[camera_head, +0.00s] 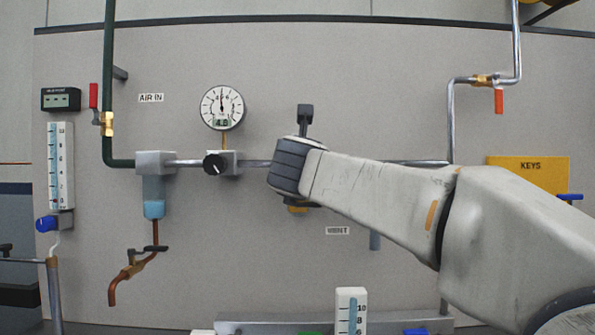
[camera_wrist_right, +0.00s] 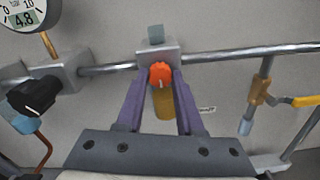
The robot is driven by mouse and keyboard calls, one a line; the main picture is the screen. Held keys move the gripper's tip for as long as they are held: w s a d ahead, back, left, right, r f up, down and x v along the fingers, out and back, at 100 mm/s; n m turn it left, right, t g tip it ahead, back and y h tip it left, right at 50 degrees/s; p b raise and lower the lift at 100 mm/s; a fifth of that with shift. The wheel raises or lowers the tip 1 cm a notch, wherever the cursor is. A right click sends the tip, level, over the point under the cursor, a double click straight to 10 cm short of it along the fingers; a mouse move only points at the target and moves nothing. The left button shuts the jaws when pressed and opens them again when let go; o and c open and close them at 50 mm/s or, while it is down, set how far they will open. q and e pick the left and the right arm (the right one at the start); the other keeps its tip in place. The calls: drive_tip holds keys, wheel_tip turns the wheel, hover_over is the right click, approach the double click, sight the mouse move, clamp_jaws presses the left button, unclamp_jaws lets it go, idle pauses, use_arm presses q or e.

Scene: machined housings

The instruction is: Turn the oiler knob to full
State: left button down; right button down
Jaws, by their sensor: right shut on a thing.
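The oiler is a grey block (camera_wrist_right: 172,49) on the horizontal pipe, with an orange knob (camera_wrist_right: 160,73) on its front and an amber bowl (camera_wrist_right: 163,104) below. The knob has a small pale mark that looks near the top. My right gripper (camera_wrist_right: 161,78) has its two purple fingers on either side of the knob, shut on it. In the head view my right wrist (camera_head: 290,168) covers the knob and most of the oiler; only the bowl's bottom (camera_head: 298,209) shows under it. My left gripper is in neither view.
A black knob (camera_head: 214,165) and a round gauge (camera_head: 222,107) sit left of the oiler. A filter with a blue bowl (camera_head: 154,209) hangs further left. Red-handled valves (camera_head: 93,95) and a yellow KEYS box (camera_head: 528,172) stand at the sides.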

drive_tip(key=shift+f+m, duration=0.2)
drive_tip(key=shift+m, duration=0.2)
drive_tip(key=c, duration=0.5)
unclamp_jaws()
drive_tip(key=shift+c, duration=0.2)
drive_tip(key=shift+r, duration=0.1)
drive_tip(key=s+b, duration=0.2)
drive_tip(key=s, duration=0.8)
drive_tip(key=shift+s, duration=0.2)
